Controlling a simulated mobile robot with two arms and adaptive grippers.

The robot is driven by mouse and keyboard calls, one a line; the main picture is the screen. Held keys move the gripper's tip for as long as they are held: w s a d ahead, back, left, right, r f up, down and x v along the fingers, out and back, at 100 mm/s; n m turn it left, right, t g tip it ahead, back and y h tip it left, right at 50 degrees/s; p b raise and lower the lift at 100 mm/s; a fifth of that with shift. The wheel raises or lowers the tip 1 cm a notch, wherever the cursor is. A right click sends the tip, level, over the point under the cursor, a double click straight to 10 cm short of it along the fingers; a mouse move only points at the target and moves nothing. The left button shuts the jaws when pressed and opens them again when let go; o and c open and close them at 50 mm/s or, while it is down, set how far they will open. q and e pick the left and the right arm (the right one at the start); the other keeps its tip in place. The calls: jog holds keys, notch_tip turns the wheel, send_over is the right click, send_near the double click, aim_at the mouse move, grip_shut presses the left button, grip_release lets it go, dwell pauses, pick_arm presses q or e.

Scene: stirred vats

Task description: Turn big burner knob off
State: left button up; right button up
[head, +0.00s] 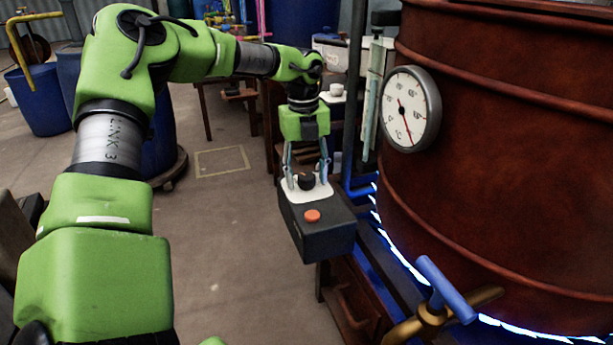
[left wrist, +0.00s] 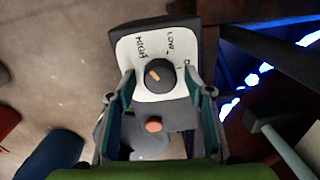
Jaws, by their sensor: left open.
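The burner control box (head: 325,236) is dark, with a white label plate on top. Its black round knob (head: 306,181) stands on the plate, with an orange-red button (head: 312,215) beside it. In the left wrist view the knob (left wrist: 159,77) has an orange mark pointing up-left, towards HIGH; LOW and a partly hidden label are further right. My left gripper (head: 307,182) is open, its fingers on either side of the knob; in the wrist view gaps show between the fingertips and the knob. My right gripper is out of view.
A large rust-red vat (head: 500,150) with a dial thermometer (head: 410,108) stands close on the right, a glowing blue-white flame ring (head: 400,255) below it. A tap with blue handle (head: 445,290) juts out in front. Floor to the left is clear; blue barrels stand further back.

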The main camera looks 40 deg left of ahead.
pick_arm(q)
jog(key=c, duration=1.1)
